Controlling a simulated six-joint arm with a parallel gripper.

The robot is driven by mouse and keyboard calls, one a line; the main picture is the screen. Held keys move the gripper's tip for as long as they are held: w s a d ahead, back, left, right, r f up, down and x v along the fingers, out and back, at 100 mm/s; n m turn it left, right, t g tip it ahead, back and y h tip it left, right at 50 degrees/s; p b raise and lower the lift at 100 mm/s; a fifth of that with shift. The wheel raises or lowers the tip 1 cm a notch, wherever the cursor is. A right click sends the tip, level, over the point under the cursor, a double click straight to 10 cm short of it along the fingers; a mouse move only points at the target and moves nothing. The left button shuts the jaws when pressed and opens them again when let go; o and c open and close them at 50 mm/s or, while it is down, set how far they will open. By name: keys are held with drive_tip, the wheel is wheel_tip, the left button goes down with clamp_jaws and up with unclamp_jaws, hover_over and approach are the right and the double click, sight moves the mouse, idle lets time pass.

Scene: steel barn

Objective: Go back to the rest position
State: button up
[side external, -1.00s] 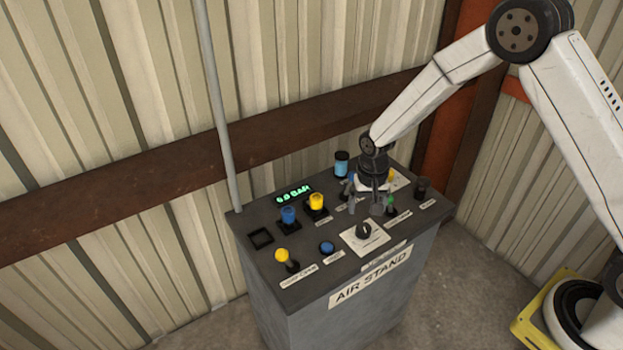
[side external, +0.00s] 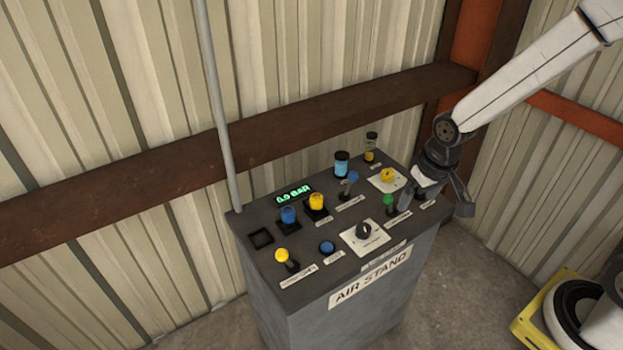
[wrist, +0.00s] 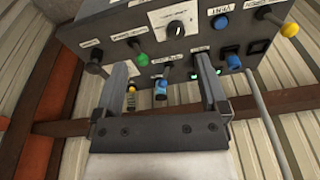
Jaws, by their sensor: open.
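My gripper (side external: 462,200) hangs at the right edge of the grey air stand panel (side external: 335,265) in the side view. It hides part of the panel's right end. In the wrist view my gripper (wrist: 160,92) shows two dark fingers spread apart with nothing between them. The panel (wrist: 115,25) fills the upper part of that view, beyond the fingertips.
The panel carries a black rotary knob (side external: 363,231), a yellow knob (side external: 387,174), a green-topped lever (side external: 388,203), a blue-topped lever (side external: 351,180), yellow (side external: 316,201) and blue (side external: 288,214) buttons and a lit display (side external: 293,195). A pole (side external: 215,100) rises at its left. Corrugated walls stand behind.

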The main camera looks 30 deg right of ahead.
drive_tip(key=shift+n+t, duration=0.3)
drive_tip(key=shift+n, duration=0.5)
drive_tip(key=s, duration=0.1)
drive_tip(key=s+r, duration=0.1)
drive_tip(key=s, duration=0.3)
drive_tip(key=shift+s+d+r, duration=0.25)
drive_tip(key=shift+r, duration=0.1)
